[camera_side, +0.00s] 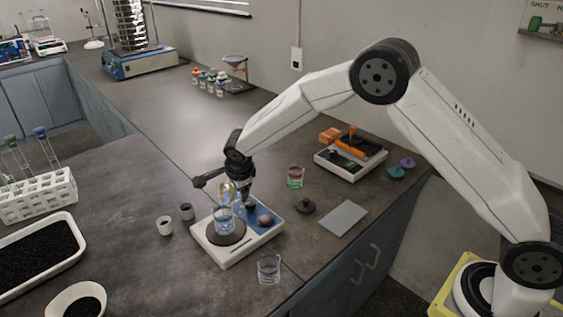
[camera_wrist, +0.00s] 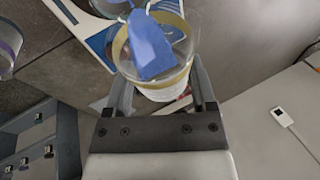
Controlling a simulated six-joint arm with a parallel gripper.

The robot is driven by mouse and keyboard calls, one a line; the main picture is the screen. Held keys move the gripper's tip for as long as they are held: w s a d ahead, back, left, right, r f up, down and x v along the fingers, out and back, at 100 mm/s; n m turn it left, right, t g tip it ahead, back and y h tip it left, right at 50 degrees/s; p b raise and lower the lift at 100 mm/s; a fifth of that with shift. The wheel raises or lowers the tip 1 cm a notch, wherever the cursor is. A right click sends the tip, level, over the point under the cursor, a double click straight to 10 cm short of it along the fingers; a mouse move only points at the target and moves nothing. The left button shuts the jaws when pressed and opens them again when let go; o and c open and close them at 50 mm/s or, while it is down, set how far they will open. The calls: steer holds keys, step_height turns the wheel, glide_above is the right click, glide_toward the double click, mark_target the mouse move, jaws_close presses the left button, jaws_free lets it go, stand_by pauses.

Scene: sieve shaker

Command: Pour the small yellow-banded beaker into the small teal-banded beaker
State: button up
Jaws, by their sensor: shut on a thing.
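My gripper (camera_side: 232,188) is shut on the small yellow-banded beaker (camera_wrist: 158,88), which sits between the two fingers in the wrist view. In the side view the yellow-banded beaker (camera_side: 227,191) is held up over the balance, seemingly tilted. Something blue shows in or through its glass; I cannot tell which. A small beaker with a blue-teal band (camera_side: 223,219) stands upright on the balance's round dark pan, just below the held beaker. Whether the two touch is unclear, and so is any flow between them.
The balance (camera_side: 253,247) has a blue panel with a reddish-brown knob. A clear beaker (camera_side: 268,269) stands in front of it, a red-and-green beaker (camera_side: 296,177) behind. Two small cups (camera_side: 165,226) stand left. A dark lidded item (camera_side: 305,206) and grey pad (camera_side: 343,218) lie right.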

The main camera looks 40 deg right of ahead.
steer(key=shift+a+r+h+p, duration=0.15)
steer(key=shift+r+h+p, duration=0.1)
steer(key=shift+h+p, duration=0.4)
stand_by(1.2)
steer(key=shift+a+f+n+h+p, duration=0.3)
steer(key=shift+f+h+p, duration=0.1)
steer(key=shift+h+p, duration=0.4)
stand_by(1.6)
steer(key=shift+d+r+y, duration=0.4)
steer(key=shift+r+y, duration=0.05)
steer(key=shift+y, duration=0.4)
steer(key=shift+d+f+y, duration=0.15)
steer(key=shift+f+y, duration=0.35)
steer(key=shift+y, duration=0.5)
steer(key=shift+d+f+m+y+b, duration=0.15)
steer(key=shift+f+m+y+b, duration=0.2)
steer(key=shift+m+y+b, duration=0.3)
steer(key=shift+d+r+y+b, duration=0.1)
steer(key=shift+r+y+b, duration=0.3)
steer(key=shift+y, duration=0.35)
steer(key=shift+f+y+b, duration=0.45)
steer(key=shift+y+b, duration=0.05)
steer(key=shift+y, duration=0.3)
steer(key=shift+d+r+m+y+b, duration=0.1)
steer(key=shift+r+m+y+b, duration=0.05)
steer(key=shift+m+y+b, duration=0.2)
